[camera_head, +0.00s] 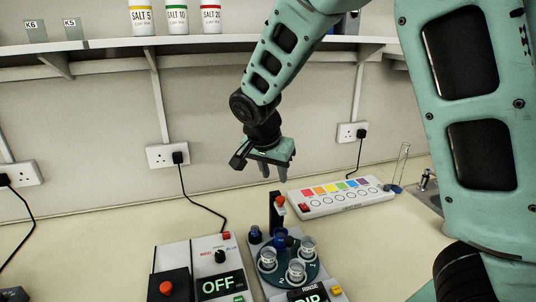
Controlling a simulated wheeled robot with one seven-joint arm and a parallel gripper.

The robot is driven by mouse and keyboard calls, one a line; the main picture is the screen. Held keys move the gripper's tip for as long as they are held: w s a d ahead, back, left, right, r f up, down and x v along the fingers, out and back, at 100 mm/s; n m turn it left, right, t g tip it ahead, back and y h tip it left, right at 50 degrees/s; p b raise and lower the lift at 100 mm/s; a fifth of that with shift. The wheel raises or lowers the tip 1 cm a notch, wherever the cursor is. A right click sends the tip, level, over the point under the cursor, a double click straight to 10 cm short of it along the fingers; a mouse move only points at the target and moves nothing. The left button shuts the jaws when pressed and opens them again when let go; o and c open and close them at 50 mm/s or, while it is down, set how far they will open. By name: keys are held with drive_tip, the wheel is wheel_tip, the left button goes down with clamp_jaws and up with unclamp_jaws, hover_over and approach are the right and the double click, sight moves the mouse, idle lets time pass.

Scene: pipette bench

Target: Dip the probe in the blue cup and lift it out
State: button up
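My gripper (275,172) hangs above the bench in the middle of the view, fingers pointing down with a gap between them. It looks open and empty, above and apart from the dip unit. A dark round carousel (283,278) on that unit carries several small cups. A blue cup (280,236) is at its back, partly hidden among dark parts. Clear cups stand at the left (268,259), right (307,247) and front (296,271). A dark upright post (274,215) rises behind the blue cup, with an orange-red piece (279,201) at its top, perhaps the probe's holder; I cannot identify the probe surely.
A control box (217,259) reading OFF, with a red button, stands left of the carousel. A white panel (345,193) with coloured squares lies behind to the right. A glass tube (401,165) stands further right. A shelf (115,43) with salt jars is overhead.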

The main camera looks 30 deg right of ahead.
drive_tip(key=b+v, duration=0.1)
drive_tip(key=v, duration=0.7)
drive_tip(key=shift+a, duration=0.1)
